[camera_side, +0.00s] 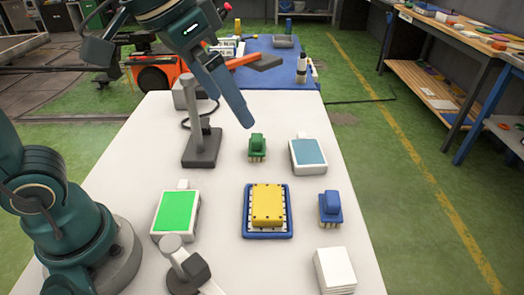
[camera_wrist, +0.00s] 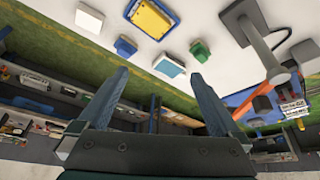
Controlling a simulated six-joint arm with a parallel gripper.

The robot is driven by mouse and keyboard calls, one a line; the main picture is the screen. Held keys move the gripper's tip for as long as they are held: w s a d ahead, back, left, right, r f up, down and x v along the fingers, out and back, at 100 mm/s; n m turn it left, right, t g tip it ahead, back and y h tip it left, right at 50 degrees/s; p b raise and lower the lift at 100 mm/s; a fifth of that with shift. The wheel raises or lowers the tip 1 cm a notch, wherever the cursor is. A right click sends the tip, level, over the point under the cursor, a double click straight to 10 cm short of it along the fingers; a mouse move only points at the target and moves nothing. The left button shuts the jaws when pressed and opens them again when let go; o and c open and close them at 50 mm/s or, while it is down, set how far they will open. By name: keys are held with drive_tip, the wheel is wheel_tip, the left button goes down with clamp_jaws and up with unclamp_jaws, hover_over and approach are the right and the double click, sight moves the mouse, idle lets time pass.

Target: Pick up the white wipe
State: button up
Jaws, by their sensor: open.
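The white wipe (camera_side: 334,270) appears as a flat white folded block at the front right of the white table. In the wrist view the white wipe (camera_wrist: 89,18) is near the top, left of centre. My gripper (camera_side: 245,122) is high over the back of the table in the side view, well apart from the wipe. In the wrist view my gripper (camera_wrist: 160,74) shows two blue-grey fingers spread wide with nothing between them. The side view shows one finger clearly; the other cannot be made out.
A yellow block sits in a blue tray (camera_side: 245,228) mid-table. Around it are a blue connector-like piece (camera_side: 330,208), a green one (camera_side: 257,147), a blue-screened device (camera_side: 308,154) and a green-screened device (camera_side: 176,214). A grey stand (camera_side: 202,148) rises at the back left.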

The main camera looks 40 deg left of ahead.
drive_tip(key=w+d+f+m+g, duration=0.1)
drive_tip(key=w+d+f+m, duration=0.1)
drive_tip(key=w+d, duration=0.35)
drive_tip(key=m+g, duration=0.4)
hover_over(330, 267)
drive_tip(key=shift+y, duration=0.4)
wheel_tip(330, 267, down, 15)
drive_tip(key=shift+f, duration=2.4)
drive_tip(key=c, duration=1.1)
